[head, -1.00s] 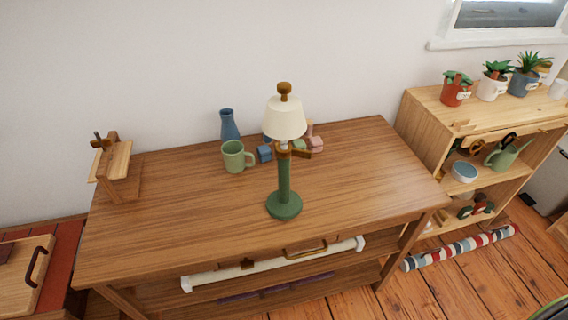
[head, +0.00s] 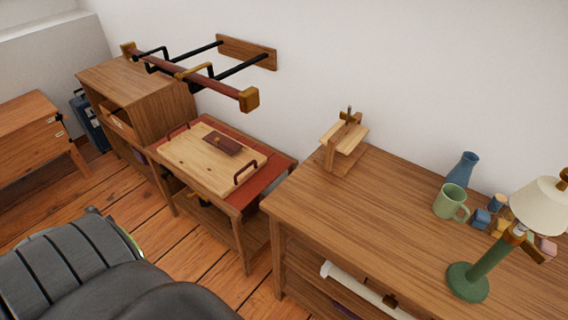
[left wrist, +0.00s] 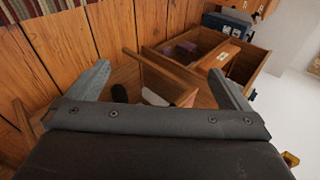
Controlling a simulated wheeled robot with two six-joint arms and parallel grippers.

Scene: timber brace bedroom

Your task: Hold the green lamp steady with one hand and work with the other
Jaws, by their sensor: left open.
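The green lamp (head: 489,258) stands upright on the wooden table (head: 370,215) at the right of the head view. It has a round green base, a green stem and a cream shade with a wooden knob on top. A wooden lever sticks out below the shade. No gripper touches the lamp in the head view. My left gripper (left wrist: 165,80) shows in the left wrist view, open and empty, its two grey fingers wide apart over wooden furniture and floor. My right gripper is in neither view.
A green mug (head: 449,202), a blue vase (head: 463,169) and small coloured blocks (head: 481,218) stand near the lamp. A small wooden stand (head: 344,145) is at the table's back corner. A low table carries a tray (head: 205,160). A wall rail (head: 190,75) juts out above it.

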